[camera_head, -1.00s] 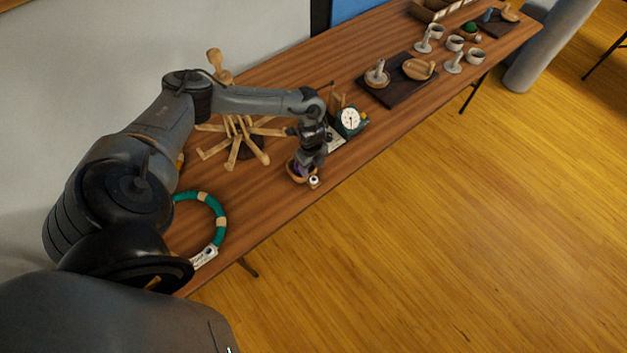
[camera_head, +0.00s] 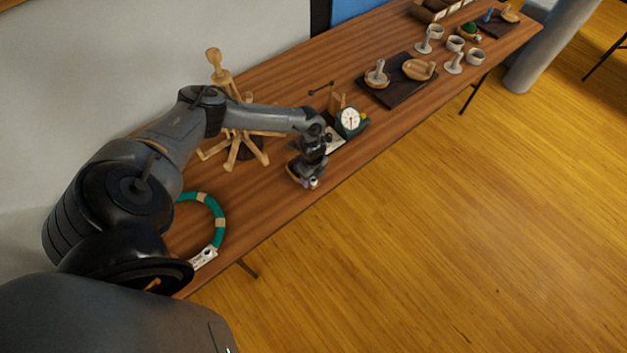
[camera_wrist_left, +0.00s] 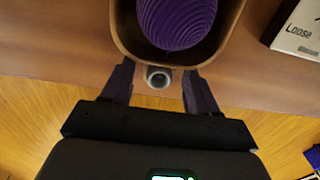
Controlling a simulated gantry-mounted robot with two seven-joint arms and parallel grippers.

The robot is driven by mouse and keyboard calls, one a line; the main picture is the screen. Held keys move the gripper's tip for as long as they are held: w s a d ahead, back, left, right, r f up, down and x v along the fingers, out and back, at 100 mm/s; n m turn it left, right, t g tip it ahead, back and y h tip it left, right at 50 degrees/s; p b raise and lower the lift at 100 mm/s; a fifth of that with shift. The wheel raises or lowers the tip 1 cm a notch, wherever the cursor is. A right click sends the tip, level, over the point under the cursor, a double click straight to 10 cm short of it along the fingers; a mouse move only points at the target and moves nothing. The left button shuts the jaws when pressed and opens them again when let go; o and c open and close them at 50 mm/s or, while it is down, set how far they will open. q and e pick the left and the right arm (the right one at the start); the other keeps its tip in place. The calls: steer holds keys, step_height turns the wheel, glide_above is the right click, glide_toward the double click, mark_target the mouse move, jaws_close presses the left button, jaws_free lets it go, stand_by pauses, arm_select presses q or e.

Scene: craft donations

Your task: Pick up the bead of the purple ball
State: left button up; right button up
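A purple ridged ball (camera_wrist_left: 177,20) sits in a wooden bowl (camera_wrist_left: 124,45) at the top of the left wrist view. A small metallic-looking bead (camera_wrist_left: 158,77) is just outside the bowl's near rim. My left gripper (camera_wrist_left: 160,82) is open, with one dark finger on each side of the bead and a gap to it on both sides. In the head view the left gripper (camera_head: 312,180) points down over the bowl near the table's front edge and mostly hides bowl, ball and bead. My right gripper is not in view.
A green-cased dial scale (camera_head: 349,121) stands just behind the gripper. A white card (camera_wrist_left: 300,28) lies right of the bowl. A wooden jointed stand (camera_head: 236,140) and a green ring (camera_head: 219,213) are left. Dark boards with wooden dishes lie farther back.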

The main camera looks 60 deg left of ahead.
arm_select(q)
steer(key=c, duration=1.1)
steer(key=shift+o, duration=0.2)
steer(key=shift+r, duration=0.1)
